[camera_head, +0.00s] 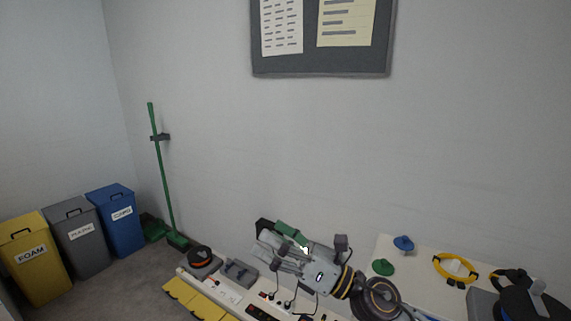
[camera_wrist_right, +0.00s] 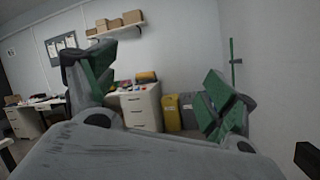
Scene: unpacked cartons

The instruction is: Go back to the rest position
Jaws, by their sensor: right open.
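My right gripper (camera_head: 277,243) reaches in from the lower right of the head view, above the bench along the wall, with its fingers pointing left. In the right wrist view its two green-padded fingers (camera_wrist_right: 160,92) stand wide apart with nothing between them, so it is open and empty. Part of the bench behind it is hidden by the gripper and arm. My left gripper is in neither view.
The white bench (camera_head: 400,268) holds a blue knob (camera_head: 403,243), a green knob (camera_head: 383,267), a yellow cable coil (camera_head: 455,267) and a tape roll (camera_head: 199,257). Yellow (camera_head: 33,262), grey (camera_head: 78,240) and blue (camera_head: 117,220) bins and a green broom (camera_head: 163,175) stand left.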

